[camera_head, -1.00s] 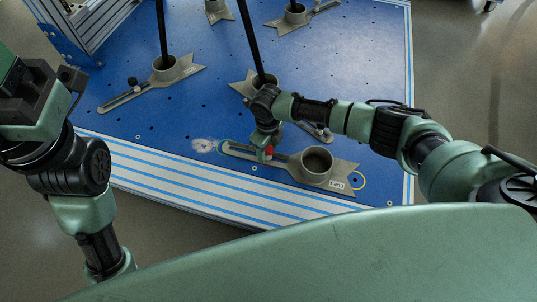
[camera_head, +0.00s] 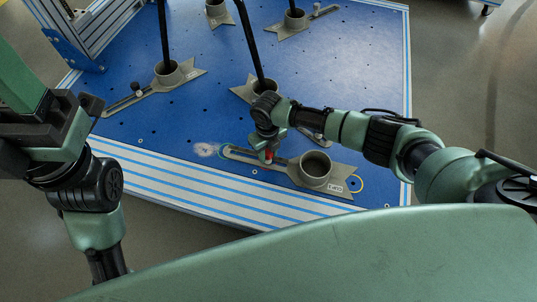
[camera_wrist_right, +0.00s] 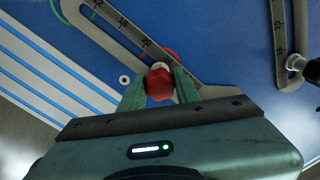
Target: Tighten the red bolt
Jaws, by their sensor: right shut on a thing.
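The red bolt (camera_head: 268,156) stands in the slotted arm of the front grey bracket (camera_head: 338,182) on the blue plate. In the right wrist view its round red head (camera_wrist_right: 160,84) sits between the two green fingers. My right gripper (camera_head: 267,153) is shut on the red bolt from above; in the right wrist view the fingers (camera_wrist_right: 158,88) press on both sides of it. The bolt's lower end is hidden. My left gripper's fingertips do not show; only my left arm and wrist appear at the left of the head view.
The bracket's round cup (camera_head: 316,166) stands right of the bolt. Several other grey brackets with cups stand farther back, some holding black poles (camera_head: 254,45). A metal frame (camera_head: 92,35) stands at the back left. The plate's striped front edge (camera_head: 190,190) is clear.

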